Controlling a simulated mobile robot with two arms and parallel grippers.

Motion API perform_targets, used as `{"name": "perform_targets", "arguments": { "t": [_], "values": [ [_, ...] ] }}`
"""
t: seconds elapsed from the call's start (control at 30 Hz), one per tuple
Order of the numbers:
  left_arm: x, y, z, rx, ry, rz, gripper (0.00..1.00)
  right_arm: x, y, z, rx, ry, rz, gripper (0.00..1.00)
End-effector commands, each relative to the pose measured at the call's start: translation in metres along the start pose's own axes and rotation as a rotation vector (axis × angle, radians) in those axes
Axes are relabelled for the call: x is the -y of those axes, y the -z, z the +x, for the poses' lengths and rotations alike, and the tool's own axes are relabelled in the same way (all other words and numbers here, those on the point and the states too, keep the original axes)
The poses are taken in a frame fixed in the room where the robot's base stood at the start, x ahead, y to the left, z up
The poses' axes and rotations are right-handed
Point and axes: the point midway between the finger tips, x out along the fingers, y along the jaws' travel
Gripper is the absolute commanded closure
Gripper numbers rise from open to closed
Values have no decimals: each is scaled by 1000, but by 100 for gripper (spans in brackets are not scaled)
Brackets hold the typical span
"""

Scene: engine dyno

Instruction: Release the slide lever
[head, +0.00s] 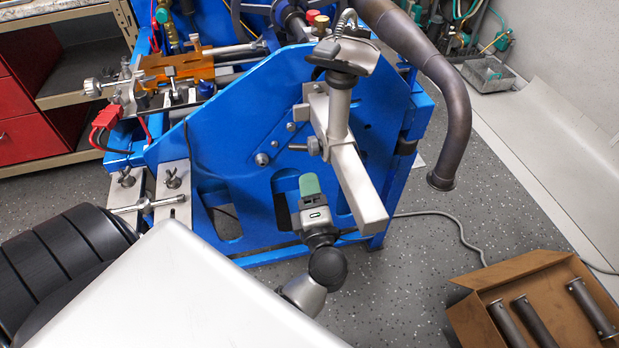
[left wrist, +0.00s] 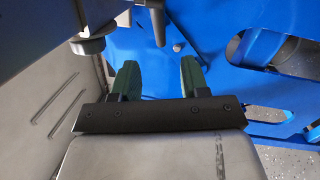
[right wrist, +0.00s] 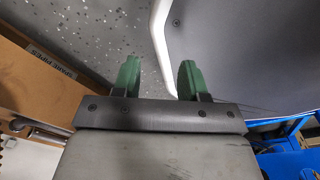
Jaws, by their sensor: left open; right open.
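A small clamp lever (head: 299,147) with a round grey hub sits on the side of the steel slide bracket (head: 318,112); it looks like the slide lever. In the left wrist view the hub (left wrist: 88,45) and the lever's thin arm (left wrist: 156,22) show at the top, ahead of the fingers. My left gripper (head: 309,185) is below the lever, beside the square steel arm (head: 360,190), with its green fingertips upward. The left wrist view shows its fingers (left wrist: 160,80) apart and empty. My right gripper (right wrist: 158,78) is open and empty, away from the lever.
The blue stand plate (head: 230,120) rises behind the left gripper. A rusty exhaust pipe (head: 455,120) hangs to the right. A cardboard box (head: 470,315) of spare pipes stands on the floor at lower right. Another T-handle (head: 150,204) is at the left.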

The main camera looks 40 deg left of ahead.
Motion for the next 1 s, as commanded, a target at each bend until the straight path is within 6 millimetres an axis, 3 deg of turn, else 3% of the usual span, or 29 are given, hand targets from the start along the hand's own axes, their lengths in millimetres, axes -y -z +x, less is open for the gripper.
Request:
{"name": "perform_targets", "arguments": {
  "t": [0.27,0.37,0.57,0.73,0.9,1.0],
  "values": [
    [2,1,1,5,0,0,55,-4,1,1,0,-4,-2,57],
    [9,10,7,38,1,-1,55,-3,16,5,-11,-4,1,57],
    [25,45,32,233,-1,-16,55,-3,83,5,-55,-4,11,57],
    [21,69,43,465,-7,-21,55,-5,140,-23,-90,-7,20,57],
    [10,78,39,666,-7,-10,55,-8,174,-59,-116,-11,27,57],
    [5,80,36,740,-4,-4,55,-8,182,-75,-123,-12,29,57]
  ]
}}
